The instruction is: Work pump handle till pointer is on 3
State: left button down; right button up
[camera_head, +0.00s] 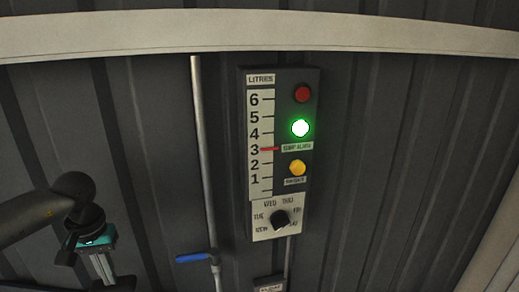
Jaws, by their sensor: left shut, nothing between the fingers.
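The gauge strip (260,140) is marked LITRES, with numbers 1 to 6, on a dark wall panel. Its red pointer (269,149) is level with the 3. My left gripper (112,284) hangs at the lower left, shut, with its tip near the bottom edge of the view. It is well apart from the panel, and nothing shows in it. I cannot make out a pump handle here. My right gripper is not in view.
The panel has a red lamp (302,93), a lit green lamp (300,128), a yellow lamp (297,168) and a black day knob (280,219). A blue lever (193,258) sits on the grey pipe (202,150), between my left arm and the panel.

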pick_arm(q)
notch_tip(320, 180, up, 11)
jog(key=p, duration=0.8)
jog(key=shift+r, duration=0.2)
notch_tip(320, 180, up, 5)
jog(key=p, duration=0.3)
jog(key=shift+r+p, duration=0.1)
jog(key=shift+p, duration=0.2)
